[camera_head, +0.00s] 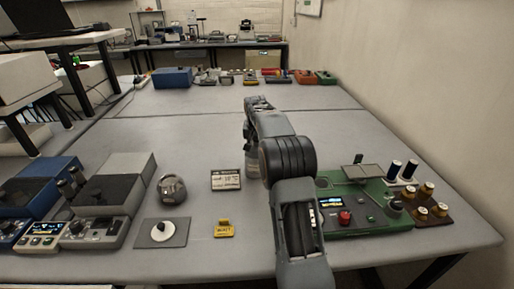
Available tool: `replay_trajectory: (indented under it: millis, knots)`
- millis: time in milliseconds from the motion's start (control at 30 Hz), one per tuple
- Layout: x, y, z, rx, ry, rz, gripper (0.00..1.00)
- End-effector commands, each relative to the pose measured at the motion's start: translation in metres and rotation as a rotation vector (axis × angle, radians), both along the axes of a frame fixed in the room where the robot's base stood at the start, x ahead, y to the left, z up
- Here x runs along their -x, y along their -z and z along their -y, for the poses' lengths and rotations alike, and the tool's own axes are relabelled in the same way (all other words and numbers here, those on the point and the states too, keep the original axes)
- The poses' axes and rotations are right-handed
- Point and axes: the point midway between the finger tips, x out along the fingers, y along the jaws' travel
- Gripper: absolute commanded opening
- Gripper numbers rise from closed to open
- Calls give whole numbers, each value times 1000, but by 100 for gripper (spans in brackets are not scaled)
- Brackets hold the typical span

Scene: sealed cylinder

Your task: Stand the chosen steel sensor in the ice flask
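My arm reaches forward over the grey table, and its far end with my gripper (259,103) is small and seen from behind; whether the fingers are open or shut does not show. I cannot make out a steel sensor for certain. Two slim dark cylinders with pale ends (402,170) stand at the right, beside the green board. A rounded grey metal vessel with a dark opening (172,189) stands left of the arm.
A grey plate with a white disc (162,232) lies near the front. The green board (367,209) and brass-topped posts (427,202) fill the right. The table's middle is clear.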

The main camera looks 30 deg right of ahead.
Motion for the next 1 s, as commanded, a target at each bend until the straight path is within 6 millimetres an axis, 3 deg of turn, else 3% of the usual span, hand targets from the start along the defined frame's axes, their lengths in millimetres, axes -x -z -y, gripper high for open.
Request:
replay_trajectory:
  millis: [467, 767, 1000]
  knots:
    - [0, -1, 0, 1, 0, 1, 2]
    - [0, -5, 0, 1, 0, 1, 2]
    - [-1, -34, 0, 1, 0, 5, 2]
